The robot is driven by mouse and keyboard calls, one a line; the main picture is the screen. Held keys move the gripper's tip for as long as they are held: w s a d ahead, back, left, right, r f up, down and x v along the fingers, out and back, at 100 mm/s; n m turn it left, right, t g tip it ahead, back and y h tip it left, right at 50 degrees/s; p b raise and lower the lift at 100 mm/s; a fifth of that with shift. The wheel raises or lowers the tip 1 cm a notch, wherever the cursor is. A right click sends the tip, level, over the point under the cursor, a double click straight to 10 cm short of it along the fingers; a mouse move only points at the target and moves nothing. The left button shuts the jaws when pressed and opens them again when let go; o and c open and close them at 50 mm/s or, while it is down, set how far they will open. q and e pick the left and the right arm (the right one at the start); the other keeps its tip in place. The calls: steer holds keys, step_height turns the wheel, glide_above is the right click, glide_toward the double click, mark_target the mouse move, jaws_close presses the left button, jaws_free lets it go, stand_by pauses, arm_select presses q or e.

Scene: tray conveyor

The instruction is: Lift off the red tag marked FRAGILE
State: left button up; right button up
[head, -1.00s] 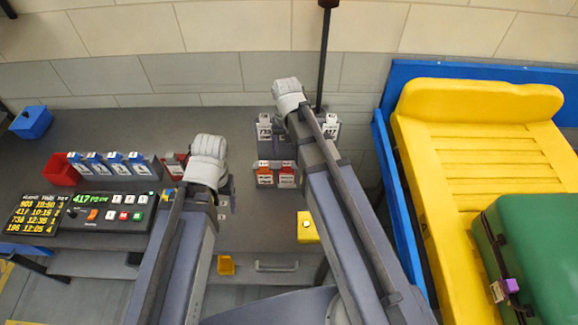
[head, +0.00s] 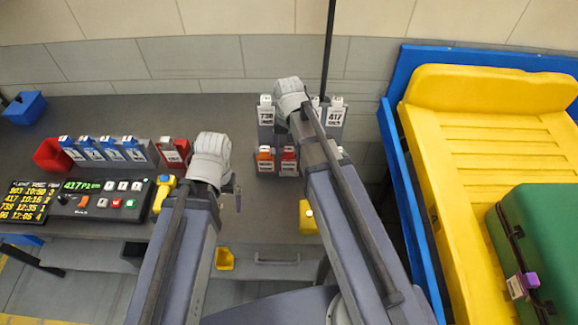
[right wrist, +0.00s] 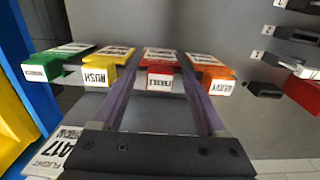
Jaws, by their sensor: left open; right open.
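In the head view the red tag (head: 288,160) is beside the orange one (head: 265,160), left of my right arm. My right gripper (right wrist: 162,64) is open, with one finger on each side of the red tag; I cannot tell whether they touch it. Its fingertips are hidden in the head view. My left gripper (head: 234,190) is open and empty over the desk, left of the tags.
A green tag (right wrist: 48,66) hangs beyond the yellow one. White flight tags, 738 (head: 265,112) and 417 (head: 336,112), stand behind the red one. A control panel (head: 100,198) and a handheld scanner (head: 161,194) lie left. A yellow tray (head: 470,150) with a green suitcase (head: 545,240) is right.

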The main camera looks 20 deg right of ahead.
steer(key=shift+f, duration=0.15)
jaws_close()
stand_by(0.5)
